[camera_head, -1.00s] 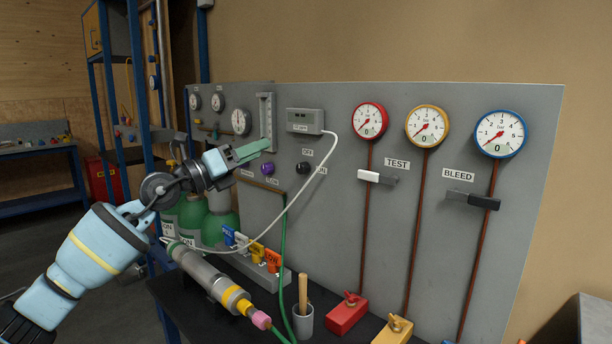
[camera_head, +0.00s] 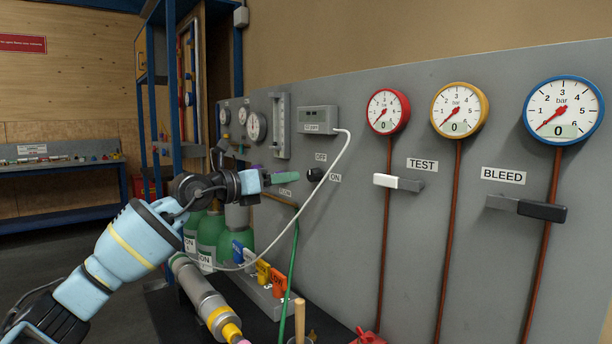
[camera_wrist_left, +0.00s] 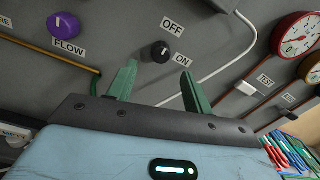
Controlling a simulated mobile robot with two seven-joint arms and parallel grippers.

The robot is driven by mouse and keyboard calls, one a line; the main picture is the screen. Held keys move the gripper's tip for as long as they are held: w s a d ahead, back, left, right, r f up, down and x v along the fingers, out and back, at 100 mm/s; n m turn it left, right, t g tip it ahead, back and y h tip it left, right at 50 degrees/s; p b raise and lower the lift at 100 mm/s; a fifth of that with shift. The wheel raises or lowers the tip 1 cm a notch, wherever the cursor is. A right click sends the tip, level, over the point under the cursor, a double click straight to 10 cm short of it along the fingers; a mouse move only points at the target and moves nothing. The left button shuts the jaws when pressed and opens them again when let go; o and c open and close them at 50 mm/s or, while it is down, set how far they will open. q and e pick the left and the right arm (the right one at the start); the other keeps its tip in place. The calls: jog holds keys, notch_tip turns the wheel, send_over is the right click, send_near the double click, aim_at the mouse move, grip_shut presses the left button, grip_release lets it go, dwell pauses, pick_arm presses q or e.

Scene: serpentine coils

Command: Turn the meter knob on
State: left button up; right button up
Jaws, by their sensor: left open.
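The black meter knob (camera_head: 315,174) is on the grey panel below the meter box (camera_head: 318,119), between OFF and ON labels. In the left wrist view the knob (camera_wrist_left: 160,52) shows a pale pointer mark lying roughly toward the OFF label (camera_wrist_left: 172,27), with the ON label (camera_wrist_left: 183,59) to its lower right. My left gripper (camera_wrist_left: 158,74) is open and empty. Its two green fingers point at the panel, one on each side of the knob in the picture, with the knob beyond their tips. In the head view the left gripper (camera_head: 290,177) is just left of the knob. My right gripper is not seen.
A purple FLOW knob (camera_wrist_left: 63,24) is left of the black knob. A white cable (camera_head: 297,230) hangs from the meter box past the ON label. Red, yellow and blue gauges and a white TEST lever (camera_head: 398,182) are to the right. Green cylinders (camera_head: 211,232) stand below.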

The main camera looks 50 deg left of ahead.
aim_at(310, 175)
pick_arm(q)
jog(key=w, duration=0.1)
jog(key=w+p, duration=0.1)
jog(key=w, duration=0.1)
jog(key=w+p, duration=0.1)
jog(key=w, duration=0.1)
jog(key=shift+w+d+r, duration=0.2)
jog(key=shift+w+d, duration=0.05)
jog(key=shift+d, duration=0.15)
jog(key=shift+w+d+f+p, duration=0.15)
jog(key=shift+w+p, duration=0.25)
jog(key=shift+w, duration=0.4)
jog(key=shift+c, duration=0.4)
jog(key=c, duration=0.9)
